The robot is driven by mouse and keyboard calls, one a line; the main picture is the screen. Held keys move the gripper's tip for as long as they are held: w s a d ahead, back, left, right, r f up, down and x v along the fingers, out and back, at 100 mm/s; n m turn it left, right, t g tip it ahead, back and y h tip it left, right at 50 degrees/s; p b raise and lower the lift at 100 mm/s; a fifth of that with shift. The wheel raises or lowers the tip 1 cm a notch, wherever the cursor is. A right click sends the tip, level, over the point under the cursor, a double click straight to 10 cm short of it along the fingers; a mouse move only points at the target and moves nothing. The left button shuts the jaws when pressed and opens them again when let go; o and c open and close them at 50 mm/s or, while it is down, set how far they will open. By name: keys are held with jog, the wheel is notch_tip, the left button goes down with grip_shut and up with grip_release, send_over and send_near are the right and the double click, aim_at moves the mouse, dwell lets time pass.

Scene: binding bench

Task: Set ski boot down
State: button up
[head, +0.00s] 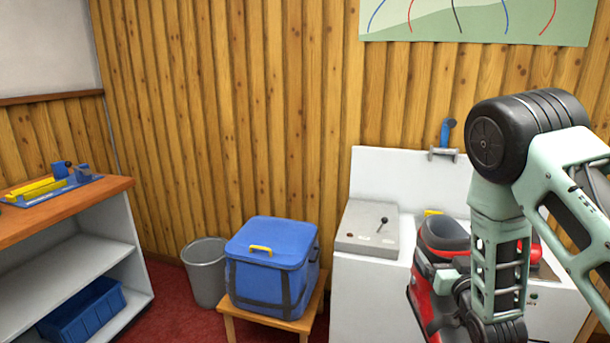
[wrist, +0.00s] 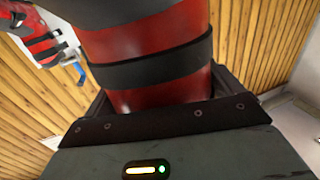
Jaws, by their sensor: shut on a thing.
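The red ski boot (head: 424,300) with black straps and a dark liner shows in the head view in front of the white bench (head: 375,290), partly behind my arm. In the wrist view the boot's red shell (wrist: 150,85) and black strap fill the space at my gripper (wrist: 160,102), which is shut on it. The boot looks roughly upright. Its sole is out of view, so I cannot tell whether it touches anything. My fingertips are hidden in the head view. Another red and black piece (wrist: 38,40) shows at the wrist view's upper left.
A grey box with a lever (head: 368,230) sits on the bench's left part. A blue-handled tool (head: 447,132) hangs on the back panel. A blue cooler (head: 270,265) on a wooden stool, a grey bin (head: 206,272) and a shelf unit (head: 75,215) stand left.

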aim_at(438, 317)
jog(key=shift+m+h, duration=0.4)
jog(key=shift+h, duration=0.2)
jog(key=s+f, duration=0.2)
jog(key=f, duration=0.2)
jog(key=s+a+f, duration=0.1)
jog(key=s+f, duration=0.1)
jog(key=f, duration=0.2)
jog(key=s+a+f, duration=0.1)
jog(key=s+f, duration=0.1)
jog(key=f, duration=0.2)
jog(key=shift+s+f, duration=0.1)
jog(key=shift+s, duration=0.2)
jog(key=s+f, duration=0.2)
jog(key=s, duration=0.1)
jog(key=s+f, duration=0.1)
jog(key=f, duration=0.1)
jog(key=shift+s+d, duration=0.35)
jog(key=s, duration=0.2)
jog(key=s+d, duration=0.1)
jog(key=shift+s+f+y, duration=0.15)
jog(key=shift+f+y, duration=0.15)
jog(key=shift+s+d+r+n+y, duration=0.2)
jog(key=shift+s+r+n+y, duration=0.1)
jog(key=shift+s+n, duration=0.15)
jog(key=shift+a+f, duration=0.1)
